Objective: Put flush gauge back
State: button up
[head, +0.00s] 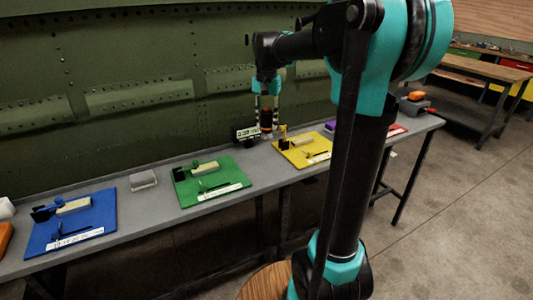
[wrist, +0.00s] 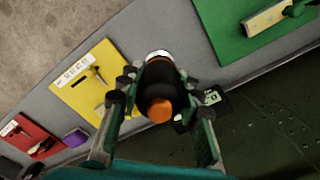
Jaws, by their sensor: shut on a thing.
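The flush gauge (wrist: 158,90) appears to be the black cylinder with an orange end and a pale metal ring at its far end. My gripper (wrist: 156,86) is shut on it, with one finger on each side. In the head view my gripper (head: 267,124) hangs over the bench, between the green and yellow boards and near the fuselage skin. The gauge (head: 266,114) shows there small and dark between the fingers. A black block with a pale display (wrist: 211,97) is just right of the gauge in the wrist view; it also stands at the bench's back (head: 247,132) in the head view.
The grey bench (head: 150,202) carries a blue board (head: 88,226), a green board (head: 222,191) and a yellow board (head: 290,157), each with tools. A red board (wrist: 30,140) and a purple item (wrist: 75,138) lie farther along. The green fuselage panel (head: 130,120) rises behind the bench.

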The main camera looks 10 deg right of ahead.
notch_tip(320, 180, down, 12)
jog(key=shift+f, duration=0.2)
dwell(0.4)
jog(key=o, duration=1.1)
jog(key=shift+f, duration=0.1)
jog(key=shift+o, duration=0.2)
notch_tip(320, 180, up, 12)
jog(key=shift+f, duration=0.1)
jog(key=shift+s, duration=0.15)
jog(key=s+f, duration=0.3)
jog(key=s+d+f+n+t, duration=0.1)
jog(key=s+f, duration=0.2)
jog(key=s+d+f+n+t, duration=0.1)
jog(key=s+f, duration=0.2)
jog(key=f, duration=0.1)
jog(key=shift+d, duration=0.2)
jog(key=s+d+f+n+t, duration=0.1)
jog(key=s+f+n+t, duration=0.1)
jog(key=s+f, duration=0.9)
jog(key=shift+s+d+f+n, duration=0.35)
jog(key=shift+s+n, duration=0.35)
jog(key=shift+s, duration=0.15)
